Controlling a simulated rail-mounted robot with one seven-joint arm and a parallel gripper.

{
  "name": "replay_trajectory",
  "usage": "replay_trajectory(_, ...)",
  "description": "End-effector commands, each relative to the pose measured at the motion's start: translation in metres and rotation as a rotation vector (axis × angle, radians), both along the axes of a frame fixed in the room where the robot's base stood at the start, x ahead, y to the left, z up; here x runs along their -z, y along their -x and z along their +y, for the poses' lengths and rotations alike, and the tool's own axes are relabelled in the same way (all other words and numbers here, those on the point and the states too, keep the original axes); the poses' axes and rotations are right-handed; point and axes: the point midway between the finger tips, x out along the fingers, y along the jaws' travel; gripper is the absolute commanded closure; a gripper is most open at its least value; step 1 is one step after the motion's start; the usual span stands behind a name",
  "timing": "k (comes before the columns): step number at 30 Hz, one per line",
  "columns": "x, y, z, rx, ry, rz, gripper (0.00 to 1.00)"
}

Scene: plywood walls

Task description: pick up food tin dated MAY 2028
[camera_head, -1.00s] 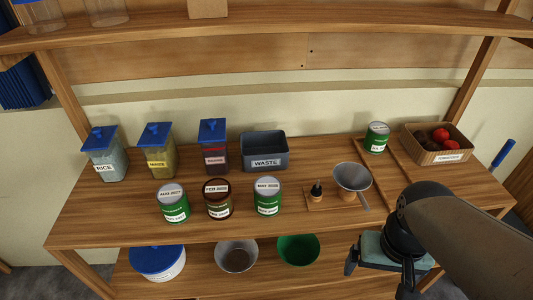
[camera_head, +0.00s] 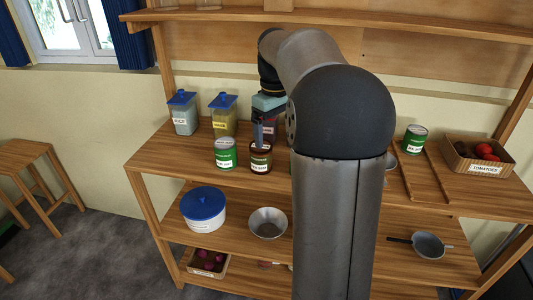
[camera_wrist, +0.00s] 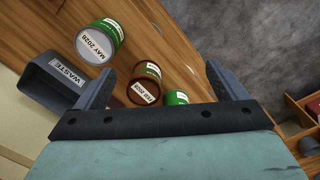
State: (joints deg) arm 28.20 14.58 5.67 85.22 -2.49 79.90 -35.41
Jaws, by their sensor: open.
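The tin dated MAY 2028 (camera_wrist: 98,42) is green with a white dated lid. It stands on the wooden shelf in the wrist view, up and left of my left finger. My arm hides it in the head view. My gripper (camera_wrist: 162,68) is open and empty. A brown tin (camera_wrist: 145,86) reading FEB 2028 shows between its fingers, with part of a green tin (camera_wrist: 177,97) beside it. In the head view my gripper (camera_head: 264,133) points down by the brown tin (camera_head: 260,160), and the other green tin (camera_head: 224,155) stands to its left.
The grey WASTE bin (camera_wrist: 48,88) is close to the left finger. Lidded jars for rice (camera_head: 183,115) and maize (camera_head: 223,118) stand behind the tins. Another green tin (camera_head: 414,139) and the tomato crate (camera_head: 457,161) are at the right. An upper shelf (camera_head: 400,30) overhangs.

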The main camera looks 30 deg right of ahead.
Motion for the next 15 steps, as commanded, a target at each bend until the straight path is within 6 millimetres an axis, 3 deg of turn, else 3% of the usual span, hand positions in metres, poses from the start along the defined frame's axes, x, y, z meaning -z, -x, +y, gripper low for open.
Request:
replay_trajectory(1,0.005,-0.010,-0.031,-0.002,-0.005,0.002,0.08)
replay_trajectory(3,0.003,-0.018,-0.062,-0.022,-0.010,0.002,0.08)
replay_trajectory(6,0.002,-0.022,-0.093,-0.042,-0.016,0.003,0.08)
replay_trajectory(11,0.007,-0.023,-0.112,-0.057,-0.021,0.003,0.08)
replay_trajectory(15,0.031,-0.022,-0.112,-0.059,-0.022,0.004,0.08)
